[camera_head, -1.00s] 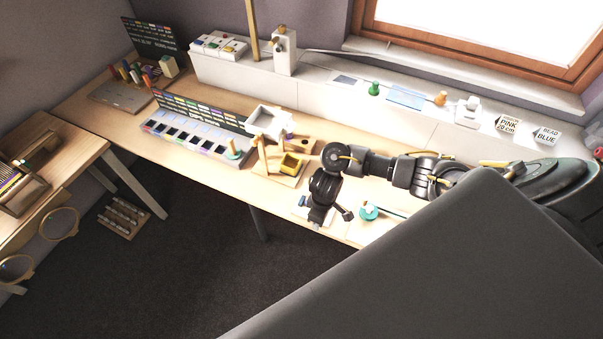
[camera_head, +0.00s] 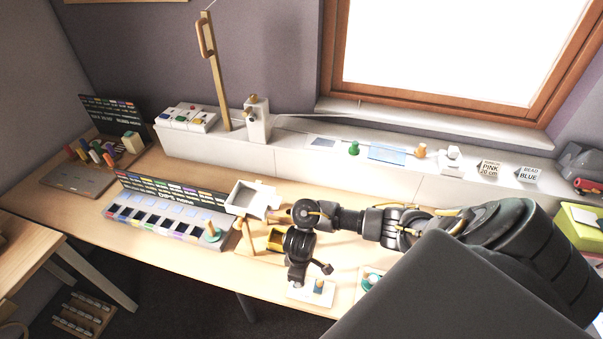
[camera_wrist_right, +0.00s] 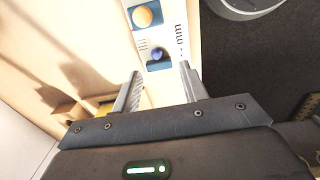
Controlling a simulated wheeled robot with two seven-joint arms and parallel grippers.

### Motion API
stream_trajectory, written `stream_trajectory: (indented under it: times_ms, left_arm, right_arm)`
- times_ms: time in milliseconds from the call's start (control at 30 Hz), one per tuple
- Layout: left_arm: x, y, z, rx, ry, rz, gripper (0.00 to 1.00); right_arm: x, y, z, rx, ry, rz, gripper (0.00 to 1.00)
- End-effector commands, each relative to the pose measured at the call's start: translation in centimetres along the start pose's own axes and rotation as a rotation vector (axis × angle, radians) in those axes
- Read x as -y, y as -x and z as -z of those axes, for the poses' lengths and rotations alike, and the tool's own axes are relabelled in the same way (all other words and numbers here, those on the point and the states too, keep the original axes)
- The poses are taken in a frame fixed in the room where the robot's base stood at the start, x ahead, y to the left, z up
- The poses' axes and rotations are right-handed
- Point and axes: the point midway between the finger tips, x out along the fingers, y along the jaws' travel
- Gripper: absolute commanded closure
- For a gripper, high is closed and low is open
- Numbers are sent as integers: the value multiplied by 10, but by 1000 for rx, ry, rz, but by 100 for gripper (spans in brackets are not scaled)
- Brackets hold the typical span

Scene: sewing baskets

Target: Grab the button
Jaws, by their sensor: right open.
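A small white panel (camera_head: 325,296) lies at the front edge of the table, below my right gripper (camera_head: 297,276) in the head view. It also shows in the right wrist view (camera_wrist_right: 148,36), carrying a round orange knob (camera_wrist_right: 147,16) and a dark blue knob (camera_wrist_right: 157,54). Which of these is the button I cannot tell. My right gripper (camera_wrist_right: 160,70) is open and empty in the wrist view, with the blue knob just beyond and between its fingertips. In the head view the arm partly hides the panel. My left gripper is not in view.
A yellow bin (camera_head: 274,240) and a white tray (camera_head: 245,196) on a wooden stand are left of my right gripper. A sorting rack (camera_head: 160,222) stands farther left. A white ledge (camera_head: 400,180) runs along the back. A teal round thing (camera_head: 369,281) lies right of the panel.

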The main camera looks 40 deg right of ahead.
Motion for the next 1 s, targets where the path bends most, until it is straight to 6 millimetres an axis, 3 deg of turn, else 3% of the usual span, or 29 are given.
stream_trajectory:
  times_ms: [267, 600, 867, 1000]
  left_arm:
    - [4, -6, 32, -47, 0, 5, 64]
    - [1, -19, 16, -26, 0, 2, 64]
    - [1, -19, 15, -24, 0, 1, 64]
    - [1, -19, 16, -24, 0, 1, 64]
  right_arm:
    - [-1, -11, -2, 1, -4, 0, 57]
    - [-5, -55, -4, 0, -4, -1, 57]
    - [-5, -57, -3, -1, -3, -1, 57]
    - [-5, -57, -3, -1, -3, -1, 71]
